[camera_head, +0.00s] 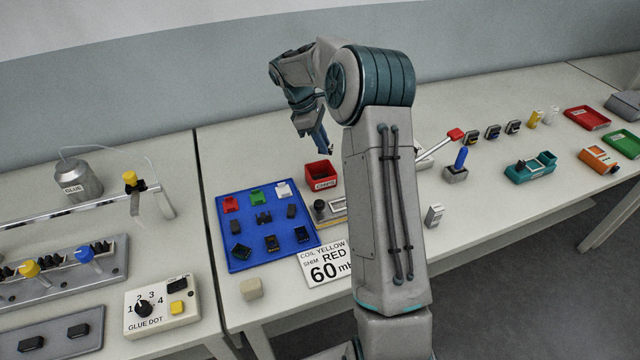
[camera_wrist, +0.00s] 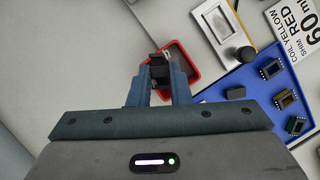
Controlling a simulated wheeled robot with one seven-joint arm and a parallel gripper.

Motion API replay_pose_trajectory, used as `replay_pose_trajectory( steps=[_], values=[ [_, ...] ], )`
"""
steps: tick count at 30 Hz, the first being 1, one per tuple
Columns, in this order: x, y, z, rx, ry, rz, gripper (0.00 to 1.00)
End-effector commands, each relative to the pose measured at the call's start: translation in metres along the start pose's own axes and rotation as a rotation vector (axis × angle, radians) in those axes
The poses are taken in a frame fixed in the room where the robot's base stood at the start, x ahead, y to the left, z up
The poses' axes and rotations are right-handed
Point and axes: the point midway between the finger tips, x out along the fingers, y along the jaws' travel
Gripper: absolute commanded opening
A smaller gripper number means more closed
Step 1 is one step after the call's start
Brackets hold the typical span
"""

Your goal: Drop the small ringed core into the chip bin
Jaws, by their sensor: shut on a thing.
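My gripper (camera_wrist: 159,80) is shut on a small dark core (camera_wrist: 158,70), held between the two blue fingers in the wrist view. Pale metal bits show at its far end; its ring cannot be made out clearly. The red chip bin (camera_wrist: 190,66) lies behind and below the core in the wrist view, partly hidden by the fingers. In the head view the bin (camera_head: 320,176) stands upright on the table, with a label on its front. My gripper (camera_head: 323,143) is above it, fingers pointing down. The core is too small to tell apart there.
A blue tray (camera_head: 228,252) with several small parts lies left of the bin. A small device (camera_head: 330,212) with a black knob stands in front of the bin. A printed sign (camera_head: 328,265) lies nearer. The table behind the bin is clear.

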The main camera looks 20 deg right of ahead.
Motion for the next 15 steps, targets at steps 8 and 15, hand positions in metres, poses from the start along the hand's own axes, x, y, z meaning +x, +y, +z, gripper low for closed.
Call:
replay_pose_trajectory(
  steps=[8,15],
  values=[
    [0.0028,0.0002,-0.0004,0.001,0.000,0.000,0.00],
    [0.0029,0.0003,-0.0003,0.002,0.000,-0.001,0.43]
  ],
)
